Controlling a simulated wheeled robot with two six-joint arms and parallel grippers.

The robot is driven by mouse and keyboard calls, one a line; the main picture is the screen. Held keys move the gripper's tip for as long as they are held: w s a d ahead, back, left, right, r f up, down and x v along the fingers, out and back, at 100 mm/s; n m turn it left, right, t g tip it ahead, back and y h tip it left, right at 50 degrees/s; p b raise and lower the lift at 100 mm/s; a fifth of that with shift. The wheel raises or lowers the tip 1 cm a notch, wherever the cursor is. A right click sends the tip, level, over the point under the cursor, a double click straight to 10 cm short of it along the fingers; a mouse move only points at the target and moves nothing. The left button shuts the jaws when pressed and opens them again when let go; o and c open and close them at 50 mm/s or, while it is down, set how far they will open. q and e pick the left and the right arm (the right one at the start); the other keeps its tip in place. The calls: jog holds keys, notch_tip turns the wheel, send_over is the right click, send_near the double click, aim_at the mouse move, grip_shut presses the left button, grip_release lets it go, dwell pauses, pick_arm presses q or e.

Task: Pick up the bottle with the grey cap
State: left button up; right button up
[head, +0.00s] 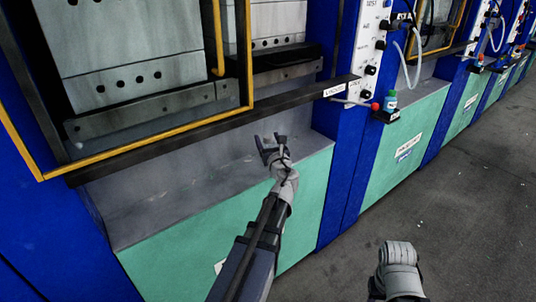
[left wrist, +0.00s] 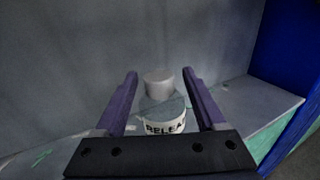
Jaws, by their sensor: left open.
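The bottle (left wrist: 165,126) shows in the left wrist view, with a round grey cap (left wrist: 159,82), a clear body and a white label with dark letters partly readable as "RELEA". It stands on the grey ledge of the press. My left gripper (left wrist: 160,73) is open, with one finger on each side of the bottle; I cannot tell whether either touches it. In the head view my left gripper (head: 270,147) is over the ledge, and I cannot make out the bottle there. My right gripper is out of view; only a grey part of my right arm shows at the lower right.
The grey ledge (head: 160,197) runs below a yellow-framed press window (head: 150,146). A blue column with a control panel (head: 368,50) stands to the right. Another bottle (head: 390,101) stands on a small black shelf there, beside a red knob. Dark open floor (head: 470,210) lies at right.

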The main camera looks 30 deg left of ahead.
pick_arm(q)
jog(key=x, duration=0.3)
jog(key=shift+s, duration=0.1)
grip_shut()
dwell(0.4)
